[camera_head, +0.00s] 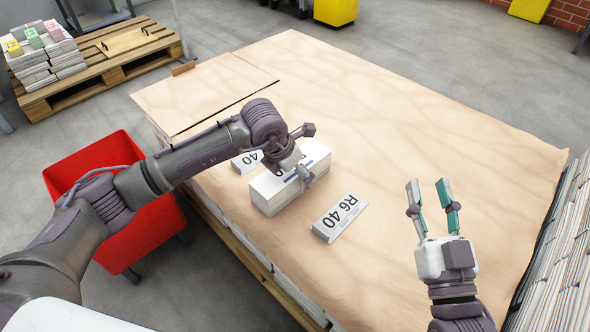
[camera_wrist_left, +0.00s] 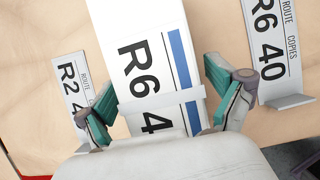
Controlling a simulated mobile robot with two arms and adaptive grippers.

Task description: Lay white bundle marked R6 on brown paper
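The white bundle marked R6 (camera_head: 272,192) has a blue stripe and a pale strap. It sits at the near left part of the brown paper (camera_head: 400,130) and appears to rest on it; I cannot see its underside. My left gripper (camera_head: 302,172) reaches over it from above. In the left wrist view its green-padded fingers (camera_wrist_left: 160,95) stand on either side of the bundle (camera_wrist_left: 150,45), close against its long sides. My right gripper (camera_head: 433,208) is open and empty above the paper, to the right.
A red bin (camera_head: 150,235) stands left of the stack. A pallet with bundles (camera_head: 110,75) is at the back left. The paper's middle and far side are clear.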

